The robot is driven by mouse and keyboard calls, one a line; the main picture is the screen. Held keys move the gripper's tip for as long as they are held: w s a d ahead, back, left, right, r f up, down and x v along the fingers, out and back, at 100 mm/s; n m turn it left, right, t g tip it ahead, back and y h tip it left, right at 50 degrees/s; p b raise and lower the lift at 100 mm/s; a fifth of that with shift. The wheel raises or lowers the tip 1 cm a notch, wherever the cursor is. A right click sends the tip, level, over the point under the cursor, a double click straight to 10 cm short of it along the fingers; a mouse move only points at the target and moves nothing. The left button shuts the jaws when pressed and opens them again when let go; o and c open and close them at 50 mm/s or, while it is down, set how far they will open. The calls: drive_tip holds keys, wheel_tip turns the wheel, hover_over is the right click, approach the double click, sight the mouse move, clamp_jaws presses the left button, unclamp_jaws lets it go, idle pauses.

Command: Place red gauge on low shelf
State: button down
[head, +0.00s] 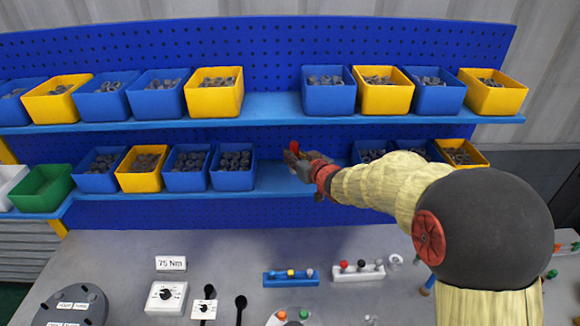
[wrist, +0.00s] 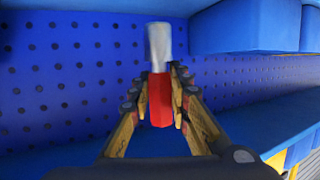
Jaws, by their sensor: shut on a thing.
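The red gauge (wrist: 160,100) has a red body and a pale silver cylindrical end. In the wrist view it stands between the fingers of my gripper (wrist: 160,78), which is shut on its red part with the silver end pointing up in the picture. In the head view only a small red part of the gauge (head: 293,148) shows at the tip of my gripper (head: 300,156). The low shelf (head: 280,181) is the lower blue ledge. My gripper is at its open stretch between two groups of bins. I cannot tell whether the gauge touches the shelf.
Blue and yellow bins of dark parts flank the gap, with a blue bin (head: 233,168) to the left and a yellow bin (head: 460,154) to the right. The upper shelf (head: 272,105) runs above. A grey bench (head: 230,255) with small fixtures lies below.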

drive_tip(key=w+f, duration=0.1)
drive_tip(key=w+a+f, duration=0.1)
drive_tip(key=f, duration=0.1)
drive_tip(key=shift+w+f, duration=0.15)
drive_tip(key=shift+w, duration=0.1)
drive_tip(key=shift+f, duration=1.3)
drive_tip(key=shift+f, duration=0.1)
drive_tip(key=shift+f, duration=0.15)
drive_tip(key=c, duration=1.7)
unclamp_jaws()
drive_tip(key=shift+o, duration=0.2)
drive_tip(key=shift+s+d+r, duration=0.1)
drive_tip(key=shift+s+r, duration=0.05)
drive_tip(key=shift+r, duration=0.1)
drive_tip(key=v, duration=1.2)
drive_tip(key=shift+b, duration=0.35)
